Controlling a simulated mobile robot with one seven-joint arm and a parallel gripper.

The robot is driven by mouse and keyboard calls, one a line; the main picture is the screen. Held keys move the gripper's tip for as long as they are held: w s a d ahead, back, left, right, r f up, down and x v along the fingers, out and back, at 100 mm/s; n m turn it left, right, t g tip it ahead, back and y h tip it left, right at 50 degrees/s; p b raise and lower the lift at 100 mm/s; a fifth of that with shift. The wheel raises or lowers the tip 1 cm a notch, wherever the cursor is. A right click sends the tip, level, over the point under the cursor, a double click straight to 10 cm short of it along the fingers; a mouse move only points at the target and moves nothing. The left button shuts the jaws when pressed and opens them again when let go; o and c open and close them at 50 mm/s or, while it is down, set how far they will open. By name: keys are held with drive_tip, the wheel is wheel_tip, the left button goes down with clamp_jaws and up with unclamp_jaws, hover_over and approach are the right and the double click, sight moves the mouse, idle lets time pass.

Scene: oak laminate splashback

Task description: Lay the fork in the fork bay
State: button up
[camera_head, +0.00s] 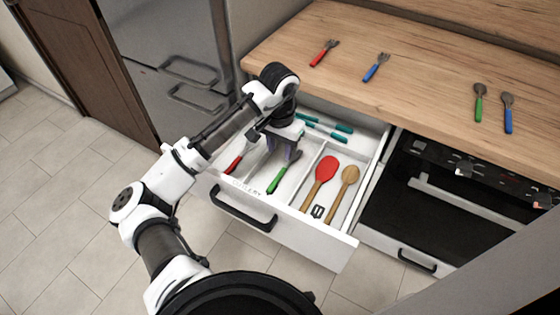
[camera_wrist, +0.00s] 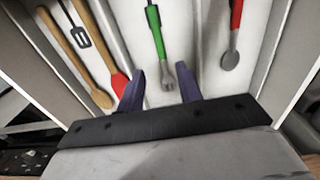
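The fork with the green handle (camera_head: 284,172) lies in a middle bay of the open drawer (camera_head: 305,239), its handle towards the drawer front. It also shows in the wrist view (camera_wrist: 158,42), with its tined head between my fingers. My gripper (camera_head: 288,152) is over that bay, pointing down. In the wrist view my gripper (camera_wrist: 160,70) has its two purple fingers apart, one on each side of the fork head, and seems not to touch it. On the counter lie a red-handled fork (camera_head: 324,53) and a blue-handled fork (camera_head: 376,67).
The drawer also holds a red-handled spoon (camera_wrist: 232,45), a red spoon (camera_head: 321,180), a wooden spoon (camera_head: 345,188), a small black turner (camera_wrist: 81,22) and teal-handled cutlery (camera_head: 327,130). Green and blue spoons (camera_head: 507,113) lie on the wooden counter (camera_head: 430,80). An oven (camera_head: 440,205) is right.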

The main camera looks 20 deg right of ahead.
drive_tip(key=shift+r, duration=1.15)
